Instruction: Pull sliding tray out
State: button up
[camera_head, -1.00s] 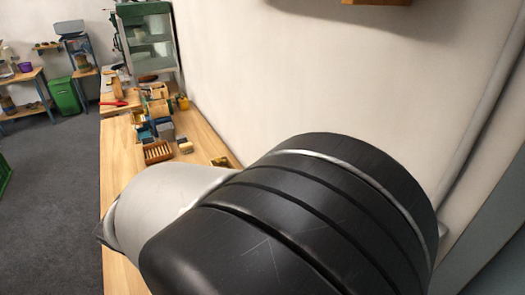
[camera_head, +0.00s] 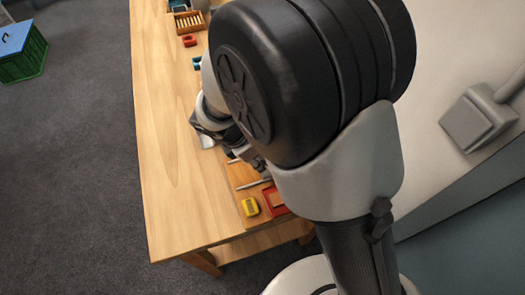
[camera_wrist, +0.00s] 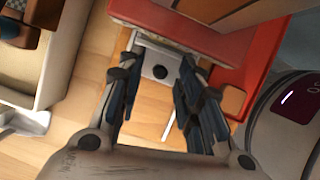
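In the wrist view my gripper (camera_wrist: 160,60) is open, its two dark fingers spread apart. No tray can be picked out with certainty. In the head view my arm hides most of the gripper, which is low over the wooden table (camera_head: 170,165).
A pale-walled container with brown pieces (camera_wrist: 50,75) is at left in the wrist view. A slatted box (camera_head: 188,21) stands farther back. The table's left side is clear.

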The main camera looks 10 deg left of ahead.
jog(key=shift+w+d+f, duration=0.1)
jog(key=shift+w+f, duration=0.05)
jog(key=shift+f, duration=0.3)
jog(key=shift+c, duration=0.2)
grip_shut()
dwell(0.4)
